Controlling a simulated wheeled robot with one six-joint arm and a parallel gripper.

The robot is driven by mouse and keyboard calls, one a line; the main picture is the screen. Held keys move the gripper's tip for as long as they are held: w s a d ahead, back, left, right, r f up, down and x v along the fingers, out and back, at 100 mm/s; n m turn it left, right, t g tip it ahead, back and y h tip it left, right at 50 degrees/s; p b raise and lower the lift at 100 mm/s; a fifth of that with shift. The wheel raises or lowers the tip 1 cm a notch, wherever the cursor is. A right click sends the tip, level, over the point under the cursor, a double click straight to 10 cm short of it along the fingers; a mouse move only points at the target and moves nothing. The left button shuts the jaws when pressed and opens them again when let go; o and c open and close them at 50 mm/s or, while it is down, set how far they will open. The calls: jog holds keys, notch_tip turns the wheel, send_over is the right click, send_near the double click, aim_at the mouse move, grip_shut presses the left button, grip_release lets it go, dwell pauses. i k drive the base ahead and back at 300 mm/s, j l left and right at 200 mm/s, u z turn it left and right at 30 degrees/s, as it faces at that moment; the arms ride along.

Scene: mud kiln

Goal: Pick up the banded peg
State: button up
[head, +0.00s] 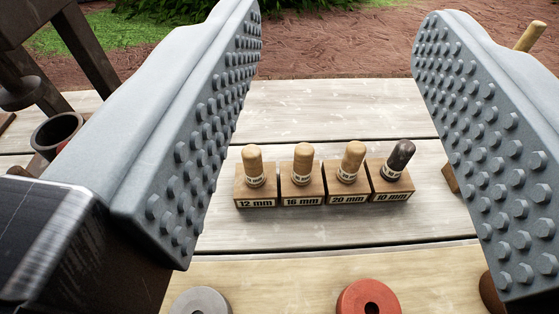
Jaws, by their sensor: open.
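Several short round-topped pegs stand upright in a row of wooden blocks in the middle of the head view. From left to right they are a tan peg (253,158) at the block marked 12 mm (256,194), a tan peg (303,157) at 16 mm, a tan peg (352,156) at 20 mm, and a dark peg (400,155) at 10 mm. Each has a pale label around its lower part, so I cannot tell which one is the banded peg. My gripper (338,24) is open and empty, its studded fingers on either side of the row in the picture.
A grey ring (182,300) and a red ring (346,300) lie on the pale board (270,277) in front. A dark cup (43,130) and a dark frame (84,45) are at left. A wooden rod (530,36) shows behind my right finger. The planks behind the row are clear.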

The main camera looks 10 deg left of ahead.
aim_at(304, 153)
jog(key=k+j+u, duration=0.3)
jog(key=k, duration=0.25)
jog(key=j+z, duration=0.45)
jog(key=l+u, duration=0.95)
jog(key=l, duration=0.25)
jog(key=k, duration=0.45)
